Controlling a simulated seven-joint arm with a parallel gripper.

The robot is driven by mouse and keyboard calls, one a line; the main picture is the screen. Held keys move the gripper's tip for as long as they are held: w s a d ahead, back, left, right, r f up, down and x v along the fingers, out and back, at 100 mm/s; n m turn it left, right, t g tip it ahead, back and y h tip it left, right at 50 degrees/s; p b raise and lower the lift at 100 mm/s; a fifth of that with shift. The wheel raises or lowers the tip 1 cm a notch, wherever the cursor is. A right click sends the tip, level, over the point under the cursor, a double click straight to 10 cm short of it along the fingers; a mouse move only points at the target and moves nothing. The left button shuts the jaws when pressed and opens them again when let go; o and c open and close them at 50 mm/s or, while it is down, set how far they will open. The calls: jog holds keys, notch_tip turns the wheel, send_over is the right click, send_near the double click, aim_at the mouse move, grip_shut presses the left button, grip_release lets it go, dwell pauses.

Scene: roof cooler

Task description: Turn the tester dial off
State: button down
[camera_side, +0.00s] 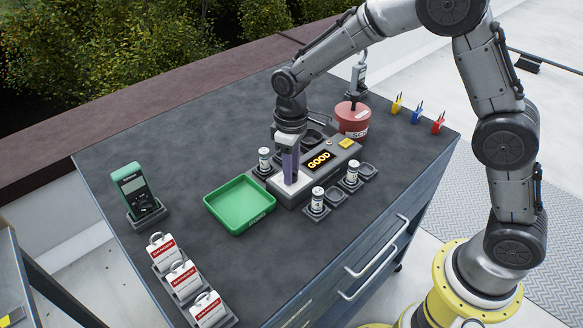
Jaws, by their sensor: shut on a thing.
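The tester (315,170) is a dark grey box in the middle of the bench, with a lit display (320,161) that reads GOOD in yellow. Its left end has a pale top plate (283,190). My gripper (290,178) points straight down at this plate from above. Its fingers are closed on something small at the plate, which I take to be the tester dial. The fingers hide the dial, so its setting cannot be seen.
Small white cylinders (318,199) stand in holders around the tester. A green tray (240,204) lies left of it, a red can (352,117) behind. A green meter (136,190) and red-white tags (183,277) are at the left. The bench's left middle is clear.

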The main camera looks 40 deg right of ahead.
jog(key=n, duration=0.6)
jog(key=shift+n, duration=0.4)
dwell(0.5)
jog(key=c, duration=0.5)
grip_release()
jog(key=shift+r, duration=0.1)
notch_tip(320, 180, up, 14)
jog(key=shift+f, duration=0.15)
